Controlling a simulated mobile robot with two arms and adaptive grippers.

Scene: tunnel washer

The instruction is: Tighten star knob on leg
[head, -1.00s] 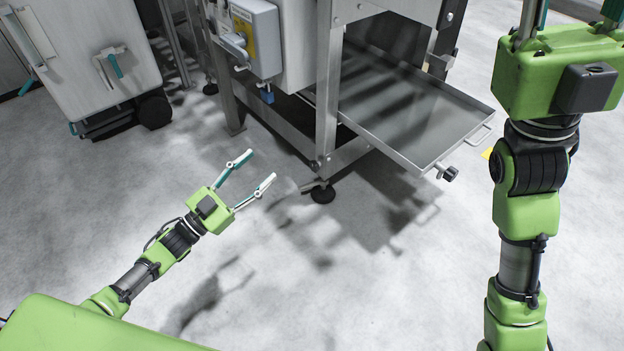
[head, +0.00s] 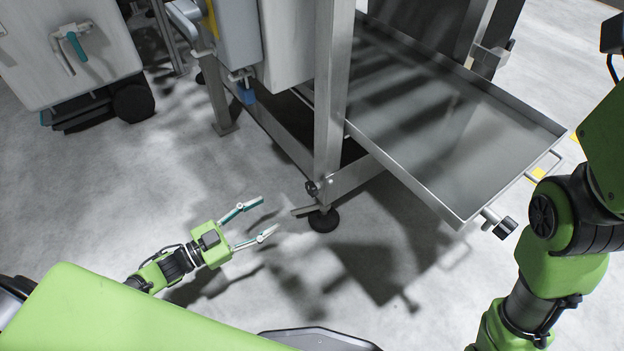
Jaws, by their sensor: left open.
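The small dark star knob (head: 312,187) sits low on the metal leg (head: 331,100) of the machine, just above its round black foot (head: 323,221). A short flat metal bar extends left just below the knob. My left gripper (head: 269,214) is open and empty, left of the leg and slightly lower in the picture than the knob. Its two fingers point right toward the leg, with a visible gap between the fingertips and the knob. My right arm stands at the right edge; its fingers are out of the picture.
A shallow metal tray (head: 455,208) with a black-ended fitting (head: 506,227) juts out right of the leg. A lower frame rail (head: 357,176) joins the leg. A wheeled pale cabinet (head: 75,40) stands upper left. The floor around my left gripper is clear.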

